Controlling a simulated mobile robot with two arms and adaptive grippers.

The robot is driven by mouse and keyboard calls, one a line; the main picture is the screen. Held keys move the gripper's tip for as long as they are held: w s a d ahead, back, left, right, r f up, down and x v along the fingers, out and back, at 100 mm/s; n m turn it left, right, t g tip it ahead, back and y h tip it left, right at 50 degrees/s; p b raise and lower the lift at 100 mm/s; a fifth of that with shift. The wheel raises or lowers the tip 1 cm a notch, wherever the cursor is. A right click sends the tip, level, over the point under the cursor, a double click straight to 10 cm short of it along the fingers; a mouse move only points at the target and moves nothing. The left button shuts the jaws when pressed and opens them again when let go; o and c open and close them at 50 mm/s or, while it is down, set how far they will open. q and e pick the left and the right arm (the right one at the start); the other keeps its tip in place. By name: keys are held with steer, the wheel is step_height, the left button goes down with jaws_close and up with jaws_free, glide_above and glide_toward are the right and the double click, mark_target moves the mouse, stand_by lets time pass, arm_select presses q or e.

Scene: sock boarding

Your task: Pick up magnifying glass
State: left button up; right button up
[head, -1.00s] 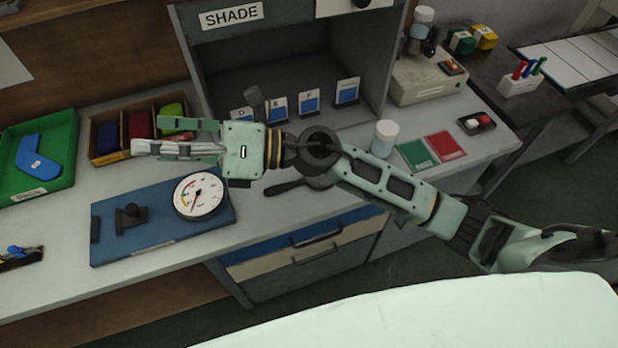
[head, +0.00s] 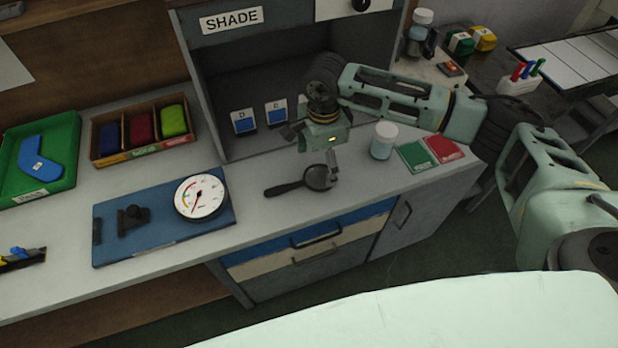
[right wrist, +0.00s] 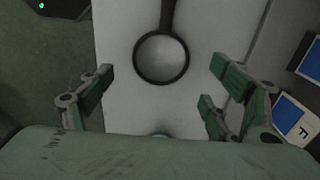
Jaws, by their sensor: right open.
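The magnifying glass (head: 319,178) lies on the light counter in front of the shade booth, its dark handle pointing left in the head view. In the right wrist view its round lens (right wrist: 161,58) lies ahead of the fingers, with the handle running up out of the picture. My right gripper (head: 328,160) points down above the lens end in the head view. In the right wrist view my right gripper (right wrist: 158,88) is open and empty, its fingers apart on either side of the lens line. My left gripper is not in view.
A blue board (head: 160,240) with a dial gauge (head: 200,197) lies to the left. The shade booth (head: 205,95) rises behind. The counter's front edge is close.

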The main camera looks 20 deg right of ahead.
mark_target(320, 177)
steer(key=shift+s+a+f+p, duration=0.1)
steer(key=shift+f+p, duration=0.6)
steer(key=shift+f, duration=1.6)
steer(key=c, duration=1.3)
steer(key=shift+o, duration=0.2)
steer(key=shift+r, duration=0.1)
